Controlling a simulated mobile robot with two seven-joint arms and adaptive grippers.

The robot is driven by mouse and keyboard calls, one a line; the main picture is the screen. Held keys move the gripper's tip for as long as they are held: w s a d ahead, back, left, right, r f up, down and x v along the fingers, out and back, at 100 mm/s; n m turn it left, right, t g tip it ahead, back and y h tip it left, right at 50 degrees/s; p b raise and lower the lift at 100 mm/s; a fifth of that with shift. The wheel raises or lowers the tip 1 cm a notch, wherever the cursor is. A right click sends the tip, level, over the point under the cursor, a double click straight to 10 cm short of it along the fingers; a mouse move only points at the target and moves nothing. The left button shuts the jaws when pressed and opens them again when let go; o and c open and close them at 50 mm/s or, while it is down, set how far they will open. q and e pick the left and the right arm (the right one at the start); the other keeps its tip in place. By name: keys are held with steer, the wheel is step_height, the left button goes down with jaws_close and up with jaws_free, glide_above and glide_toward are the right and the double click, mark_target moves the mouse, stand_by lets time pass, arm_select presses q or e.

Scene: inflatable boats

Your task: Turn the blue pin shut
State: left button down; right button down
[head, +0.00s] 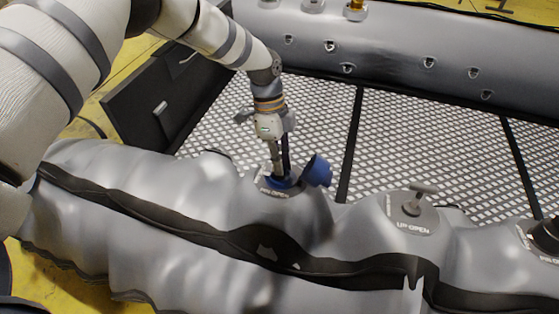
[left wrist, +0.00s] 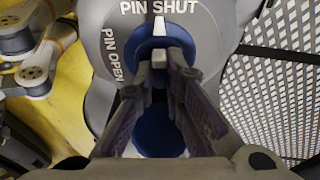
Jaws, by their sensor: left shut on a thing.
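The blue pin (left wrist: 183,45) sits in a round grey valve (left wrist: 103,45) on the near grey boat tube; it also shows in the head view (head: 280,182). My left gripper (left wrist: 159,66) comes down from above and is shut on the blue pin, its fingers hiding the pin's middle. A white mark (left wrist: 158,27) on the pin points up at the PIN SHUT label (left wrist: 158,7). The PIN OPEN label (left wrist: 112,55) is to its left. A blue cap (head: 318,170) hangs open beside the valve. My right gripper is not in view.
The near boat tube (head: 140,190) is wrinkled and sagging. Another valve (head: 412,207) with a grey T-handle stands to the right, and a dark fitting (head: 547,236) lies at the right edge. The patterned boat floor (head: 425,145) behind is clear.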

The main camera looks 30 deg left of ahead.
arm_select(q)
steer(key=c, duration=1.7)
jaws_free()
steer(key=v, duration=1.2)
